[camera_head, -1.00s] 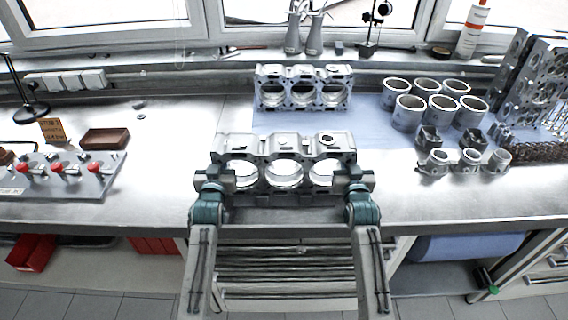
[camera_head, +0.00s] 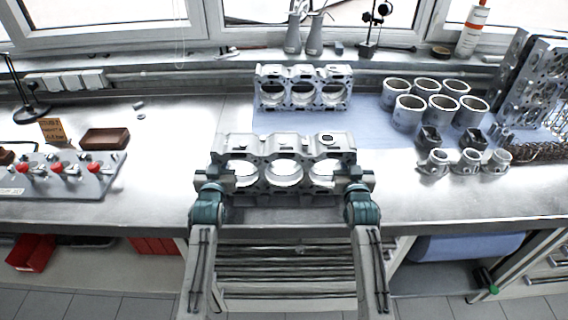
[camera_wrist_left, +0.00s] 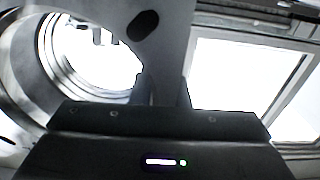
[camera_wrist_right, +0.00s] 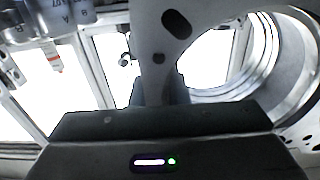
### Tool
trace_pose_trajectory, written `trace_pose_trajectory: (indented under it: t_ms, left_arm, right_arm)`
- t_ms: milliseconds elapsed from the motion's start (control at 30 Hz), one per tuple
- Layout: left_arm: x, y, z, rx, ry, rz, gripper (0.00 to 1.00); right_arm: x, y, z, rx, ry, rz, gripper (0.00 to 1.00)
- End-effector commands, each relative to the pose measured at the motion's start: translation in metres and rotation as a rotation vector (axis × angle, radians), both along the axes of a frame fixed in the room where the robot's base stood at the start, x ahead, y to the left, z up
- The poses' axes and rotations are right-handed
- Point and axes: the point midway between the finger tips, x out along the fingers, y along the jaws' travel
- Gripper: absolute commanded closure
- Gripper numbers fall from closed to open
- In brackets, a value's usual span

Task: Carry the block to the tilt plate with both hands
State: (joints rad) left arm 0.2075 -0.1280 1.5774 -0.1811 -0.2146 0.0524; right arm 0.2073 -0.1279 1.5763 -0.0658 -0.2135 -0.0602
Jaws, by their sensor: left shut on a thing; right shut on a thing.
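The block (camera_head: 284,146) is a silver casting with three round bores, in the middle of the head view near the bench's front edge. My left gripper (camera_head: 238,178) is shut on its left end and my right gripper (camera_head: 342,178) on its right end. The block looks level; I cannot tell its clearance from the bench. In the left wrist view the block's end wall (camera_wrist_left: 170,40) runs between my fingers; the right wrist view shows its other end wall (camera_wrist_right: 158,60) likewise. A grey plate with red knobs (camera_head: 85,184), apparently the tilt plate, lies at the far left.
A second three-bore block (camera_head: 303,73) stands behind on a blue mat (camera_head: 365,150). Several cylinder liners (camera_head: 408,113) and small pistons (camera_head: 470,160) are at right. Bench between plate and block is clear.

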Motion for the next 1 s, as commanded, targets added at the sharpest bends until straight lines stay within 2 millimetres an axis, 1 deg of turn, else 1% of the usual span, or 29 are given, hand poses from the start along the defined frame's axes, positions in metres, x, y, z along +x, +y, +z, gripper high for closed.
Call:
trace_pose_trajectory:
  t_ms: [367,800,1000]
  left_arm:
    - [0.000,0.002,0.009,0.003,-0.005,0.001,1.00]
    - [0.000,0.003,0.045,0.004,-0.005,0.002,1.00]
    - [0.000,0.003,0.053,0.004,-0.005,0.002,1.00]
  right_arm:
    - [0.000,-0.003,0.010,-0.003,-0.007,-0.002,1.00]
    - [0.000,-0.003,0.045,-0.004,-0.007,-0.002,1.00]
    - [0.000,-0.003,0.054,-0.004,-0.007,-0.002,1.00]
